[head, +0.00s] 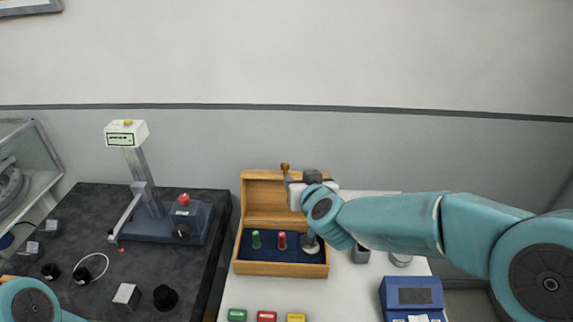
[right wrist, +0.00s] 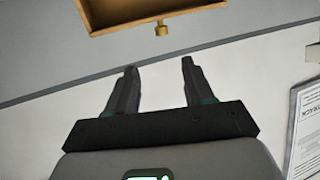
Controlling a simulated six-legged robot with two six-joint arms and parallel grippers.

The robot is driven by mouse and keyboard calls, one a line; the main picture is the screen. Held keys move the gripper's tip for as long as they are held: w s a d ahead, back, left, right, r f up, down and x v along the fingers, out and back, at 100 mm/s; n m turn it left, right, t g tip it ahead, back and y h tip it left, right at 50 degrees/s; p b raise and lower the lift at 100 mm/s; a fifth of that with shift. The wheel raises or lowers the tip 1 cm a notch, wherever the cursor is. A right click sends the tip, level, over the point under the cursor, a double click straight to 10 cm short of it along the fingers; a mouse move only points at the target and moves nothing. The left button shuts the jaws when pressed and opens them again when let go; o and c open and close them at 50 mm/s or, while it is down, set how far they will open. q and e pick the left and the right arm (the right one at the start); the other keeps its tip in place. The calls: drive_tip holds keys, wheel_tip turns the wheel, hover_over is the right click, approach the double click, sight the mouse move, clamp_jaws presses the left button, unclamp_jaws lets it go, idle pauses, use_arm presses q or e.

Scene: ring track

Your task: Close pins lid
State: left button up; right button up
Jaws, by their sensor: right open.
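The wooden pins box (head: 281,269) stands on the white table with its lid (head: 263,195) raised at the back. A brass knob (head: 285,167) is on the lid's upper edge. Inside, a green pin (head: 256,240) and a red pin (head: 282,241) stand on blue lining; my right arm partly covers a grey piece (head: 310,246) beside them. My right gripper (head: 291,181) is open in front of the lid's right part, near the knob. In the right wrist view, the knob (right wrist: 161,29) and lid (right wrist: 130,12) lie beyond the empty fingers (right wrist: 159,65). My left gripper is out of view.
Green (head: 237,315), red (head: 267,316) and yellow (head: 296,318) blocks lie in front of the box. A blue device (head: 411,293) is at the right. A dark table (head: 95,215) with a stand instrument (head: 150,200) is at the left. A wall is behind.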

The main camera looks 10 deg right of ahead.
sight(286, 167)
drive_tip(key=x, duration=0.5)
drive_tip(key=p+x, duration=0.1)
drive_tip(key=x, duration=0.3)
drive_tip(key=p+x, duration=0.1)
drive_tip(key=x, duration=0.4)
drive_tip(key=shift+w+a+f, duration=0.2)
drive_tip(key=shift+a+f, duration=0.05)
drive_tip(key=shift+a, duration=0.05)
drive_tip(key=shift+w+d, duration=0.1)
drive_tip(key=shift+w, duration=0.05)
drive_tip(key=shift+r, duration=0.1)
drive_tip(key=shift+c, duration=0.3)
clamp_jaws()
